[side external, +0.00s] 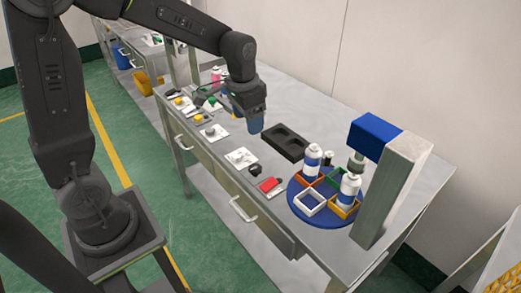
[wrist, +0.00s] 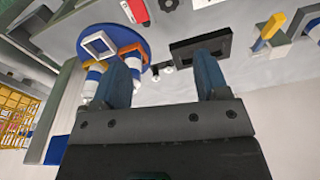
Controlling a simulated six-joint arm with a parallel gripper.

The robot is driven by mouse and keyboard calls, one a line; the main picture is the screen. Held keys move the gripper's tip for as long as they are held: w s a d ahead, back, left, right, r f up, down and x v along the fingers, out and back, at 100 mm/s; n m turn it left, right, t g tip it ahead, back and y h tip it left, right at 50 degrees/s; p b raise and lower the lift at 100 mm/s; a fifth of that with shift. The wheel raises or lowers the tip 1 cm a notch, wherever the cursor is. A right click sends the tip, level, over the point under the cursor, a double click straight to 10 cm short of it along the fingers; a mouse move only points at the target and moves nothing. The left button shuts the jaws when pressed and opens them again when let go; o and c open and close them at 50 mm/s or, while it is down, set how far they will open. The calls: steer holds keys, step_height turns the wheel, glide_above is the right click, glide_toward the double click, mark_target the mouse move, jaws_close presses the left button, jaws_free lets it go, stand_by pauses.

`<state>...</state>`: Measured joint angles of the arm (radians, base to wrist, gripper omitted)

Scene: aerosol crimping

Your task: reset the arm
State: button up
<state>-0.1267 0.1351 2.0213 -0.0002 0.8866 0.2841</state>
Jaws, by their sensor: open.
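My gripper (side external: 255,124) hangs in the air over the bench, left of the black tray with two round recesses (side external: 277,139). In the wrist view its two blue fingers (wrist: 165,65) stand wide apart with nothing between them. A blue round turntable (side external: 304,213) carries square holders, among them a white empty one (side external: 310,202). Two white and blue cans stand on it, one at the back (side external: 312,160) and one at the front right (side external: 349,190). In the wrist view the fingers partly cover the turntable (wrist: 140,35) and the tray (wrist: 190,46).
A grey column with a blue head (side external: 374,136) rises beside the turntable. A yellow bin (side external: 143,82) stands at far left. The air around my gripper looks clear.

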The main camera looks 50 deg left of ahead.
steer(key=s+d+r+n+t, duration=0.1)
steer(key=s+r, duration=0.3)
steer(key=s, duration=0.4)
steer(key=s+d+r+t, duration=0.3)
steer(key=s+r, duration=0.1)
steer(key=s, duration=0.5)
steer(key=shift+d+r+n, duration=0.15)
steer(key=shift+d+n, duration=0.25)
